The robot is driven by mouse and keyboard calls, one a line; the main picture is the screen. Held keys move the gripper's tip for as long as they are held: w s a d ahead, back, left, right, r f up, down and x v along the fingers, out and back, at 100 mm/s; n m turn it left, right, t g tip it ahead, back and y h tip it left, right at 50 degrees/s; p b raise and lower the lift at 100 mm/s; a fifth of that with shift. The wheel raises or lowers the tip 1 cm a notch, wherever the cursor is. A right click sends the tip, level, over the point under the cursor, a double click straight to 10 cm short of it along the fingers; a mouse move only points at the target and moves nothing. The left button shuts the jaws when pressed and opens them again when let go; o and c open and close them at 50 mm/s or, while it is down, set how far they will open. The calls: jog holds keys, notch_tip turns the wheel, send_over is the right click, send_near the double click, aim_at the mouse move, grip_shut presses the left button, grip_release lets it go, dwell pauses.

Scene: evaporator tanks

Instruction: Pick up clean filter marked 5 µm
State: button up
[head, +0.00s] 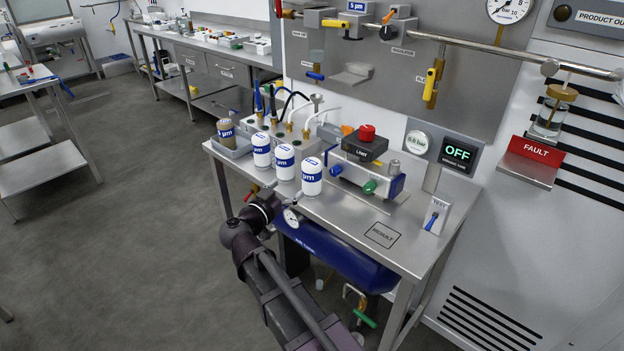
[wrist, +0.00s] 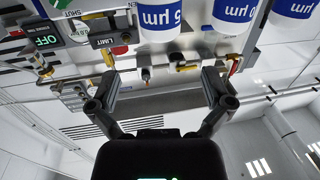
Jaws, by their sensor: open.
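Three white filters with blue bands stand in a row on the steel table. In the wrist view one filter is marked 5 µm (wrist: 160,17); it is at the top, above the space between my fingers. By its place in the row, it seems to be the rightmost filter (head: 311,176) in the head view, where its number cannot be read. The filters beside it are the middle filter (head: 284,161) and the left filter (head: 261,150). My gripper (wrist: 158,82) is open and empty. In the head view it (head: 268,204) is low at the table's front edge, apart from the filters.
A brownish filter (head: 227,130) stands in a grey tray (head: 238,151) left of the row. A metal block with a red knob (head: 367,133) is close behind and right of the filters. A blue tank (head: 345,258) hangs below the tabletop. The marked square (head: 382,234) is bare.

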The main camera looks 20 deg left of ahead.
aim_at(306, 171)
jog(key=shift+x, duration=3.2)
jog(key=shift+x, duration=2.6)
jog(key=c, duration=1)
jog(key=shift+c, duration=0.2)
jog(key=shift+r, duration=0.2)
